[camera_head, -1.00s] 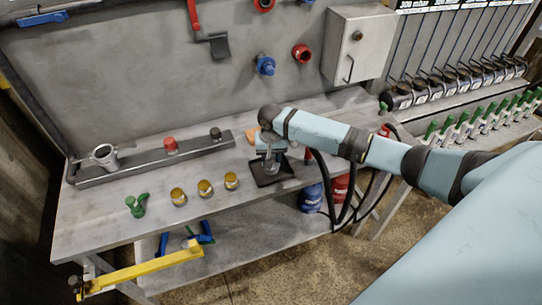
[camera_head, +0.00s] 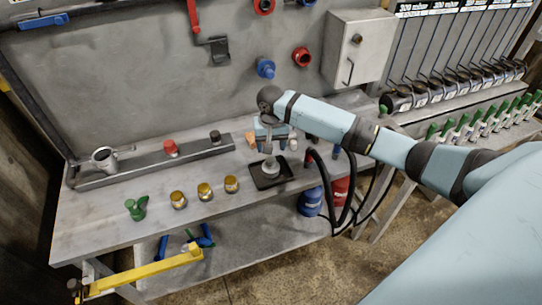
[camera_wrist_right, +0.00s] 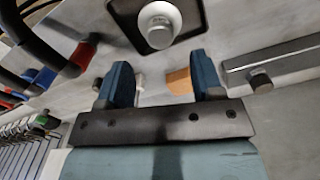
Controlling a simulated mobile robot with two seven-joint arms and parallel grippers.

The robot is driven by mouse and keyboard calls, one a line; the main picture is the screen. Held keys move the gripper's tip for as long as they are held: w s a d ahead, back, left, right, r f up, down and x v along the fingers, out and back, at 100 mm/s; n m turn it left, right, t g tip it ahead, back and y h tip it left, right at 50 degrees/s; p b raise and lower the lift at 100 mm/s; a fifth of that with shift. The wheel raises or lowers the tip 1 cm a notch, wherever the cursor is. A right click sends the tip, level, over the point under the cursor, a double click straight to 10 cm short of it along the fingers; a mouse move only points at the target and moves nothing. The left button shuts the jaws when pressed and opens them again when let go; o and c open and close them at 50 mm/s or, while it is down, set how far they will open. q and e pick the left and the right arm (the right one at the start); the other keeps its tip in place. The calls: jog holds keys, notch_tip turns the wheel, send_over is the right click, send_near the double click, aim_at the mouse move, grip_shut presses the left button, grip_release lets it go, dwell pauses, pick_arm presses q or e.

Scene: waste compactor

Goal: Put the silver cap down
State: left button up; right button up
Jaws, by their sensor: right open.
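The silver cap (camera_head: 270,167) sits upright on a square black tray (camera_head: 285,178) on the grey workbench. In the right wrist view the cap (camera_wrist_right: 158,24) stands inside the raised rim of the tray (camera_wrist_right: 196,28), beyond my fingertips. My right gripper (camera_head: 273,146) is behind the cap and apart from it. In the right wrist view my right gripper (camera_wrist_right: 162,75) shows two blue fingers spread wide with no object held between them. My left gripper is in neither view.
Several yellow-topped caps (camera_head: 204,191) and a green part (camera_head: 136,208) stand left of the tray. A metal rail (camera_head: 130,170) carries a red cap (camera_head: 170,147) and a dark cap (camera_head: 215,137). An orange block (camera_wrist_right: 180,81) lies near my fingers. Bare bench lies in front.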

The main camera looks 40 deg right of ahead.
aim_at(271, 159)
notch_tip(271, 159, up, 5)
jog(key=s+a+f+n, duration=0.1)
jog(key=a+f, duration=0.1)
jog(key=f, duration=0.1)
jog(key=s+a+f+n+t+y, duration=0.1)
jog(key=s+a+f, duration=0.1)
jog(key=a+f, duration=0.1)
jog(key=s+a+f+t+y, duration=0.1)
jog(key=a+f, duration=0.2)
jog(key=f, duration=0.1)
jog(key=shift+s+a+f+n, duration=0.25)
jog(key=shift+s+n, duration=0.1)
jog(key=shift+n, duration=0.05)
jog(key=s+a+f+n+t+y, duration=0.1)
jog(key=s+a+f+n+t, duration=0.1)
jog(key=s+a+f+t, duration=0.3)
jog(key=s+a+f+n+y, duration=0.1)
jog(key=s+a+f, duration=0.2)
jog(key=s, duration=0.4)
jog(key=s+n+t, duration=0.2)
jog(key=s+t, duration=0.2)
jog(key=s, duration=0.6)
jog(key=shift+a+r+n+h, duration=0.3)
jog(key=shift+a+r+n, duration=0.05)
jog(key=shift+r+n, duration=0.1)
jog(key=shift+s, duration=0.1)
